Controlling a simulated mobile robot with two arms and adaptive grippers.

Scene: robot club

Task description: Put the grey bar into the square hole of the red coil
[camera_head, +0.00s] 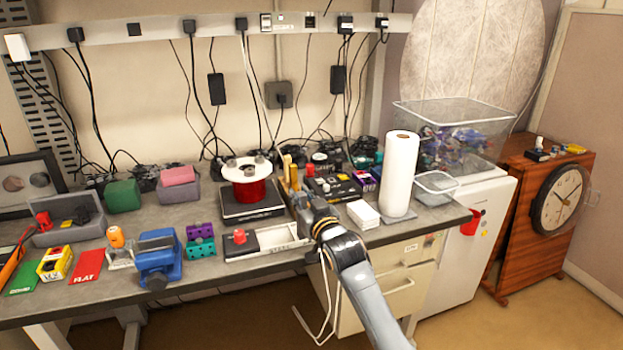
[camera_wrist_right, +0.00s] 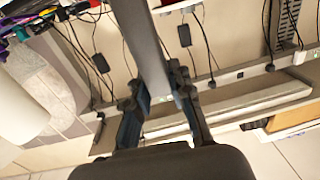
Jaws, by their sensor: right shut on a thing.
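The red coil (camera_head: 251,191) stands upright on a dark square base in the middle of the bench, with white end discs. Several small grey pieces show on its top disc, and I cannot make out the square hole. My right gripper (camera_head: 300,203) is to the right of the coil and apart from it in the head view. In the right wrist view my right gripper (camera_wrist_right: 157,84) is shut on the grey bar (camera_wrist_right: 141,35), a long flat-sided piece running out past the top edge. In the head view I cannot pick the bar out clearly. My left gripper is not in view.
A white paper roll (camera_head: 400,172) stands right of my arm, beside a clear tray (camera_head: 436,186). A blue vise (camera_head: 158,262) and purple and green blocks (camera_head: 200,240) are at the front left. A long pale tray (camera_head: 280,236) lies in front of the coil.

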